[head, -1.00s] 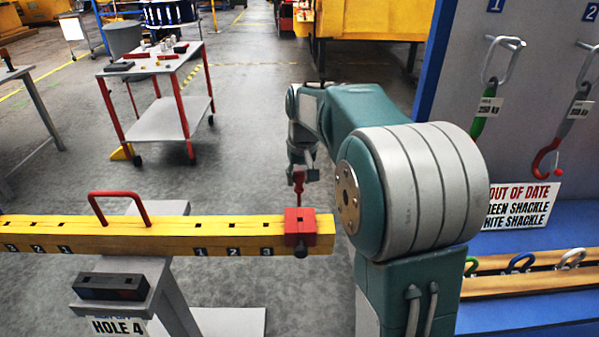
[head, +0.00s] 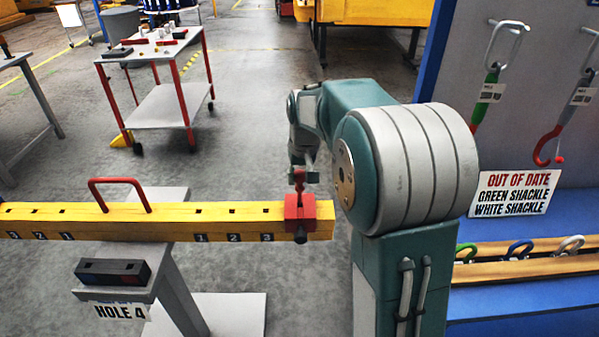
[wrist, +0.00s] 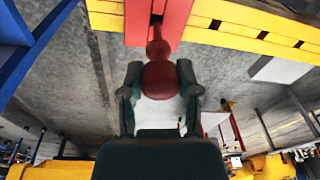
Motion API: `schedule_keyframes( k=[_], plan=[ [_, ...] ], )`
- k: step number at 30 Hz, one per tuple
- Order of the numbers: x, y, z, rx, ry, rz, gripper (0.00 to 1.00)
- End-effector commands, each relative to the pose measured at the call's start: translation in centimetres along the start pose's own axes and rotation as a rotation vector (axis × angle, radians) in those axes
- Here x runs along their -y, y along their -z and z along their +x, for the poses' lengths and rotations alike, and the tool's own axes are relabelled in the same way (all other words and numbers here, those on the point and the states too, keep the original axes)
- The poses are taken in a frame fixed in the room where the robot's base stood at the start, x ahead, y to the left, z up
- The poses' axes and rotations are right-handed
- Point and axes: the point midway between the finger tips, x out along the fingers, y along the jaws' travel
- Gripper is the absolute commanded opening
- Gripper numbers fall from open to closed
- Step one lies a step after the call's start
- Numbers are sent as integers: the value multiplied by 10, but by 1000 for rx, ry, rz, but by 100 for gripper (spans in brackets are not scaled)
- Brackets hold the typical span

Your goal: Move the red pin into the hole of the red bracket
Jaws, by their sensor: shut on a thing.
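The red pin (head: 299,184) is held upright by my gripper (head: 303,172). Its lower end meets the top of the red bracket (head: 310,213) in the head view. I cannot tell whether the tip is inside the hole. The bracket sits around the right end of the yellow beam (head: 170,213), with a dark knob on its front. In the wrist view, my gripper (wrist: 160,82) is shut on the round red head of the pin (wrist: 160,80). The narrow part points toward the dark slot in the red bracket (wrist: 175,22).
A red handle (head: 120,183) rises from the beam, which rests on a grey stand (head: 172,270). A dark block (head: 113,272) lies on the stand's front ledge, by a "HOLE 4" label. A shackle board (head: 545,110) stands at the right. Open floor lies behind the beam.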

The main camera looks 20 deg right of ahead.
Motion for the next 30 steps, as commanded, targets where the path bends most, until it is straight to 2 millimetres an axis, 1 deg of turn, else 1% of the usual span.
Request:
schedule_keyframes(
  k=[30],
  plan=[
    [-2, -5, 43, -1, 0, 0, 0]
  ],
)
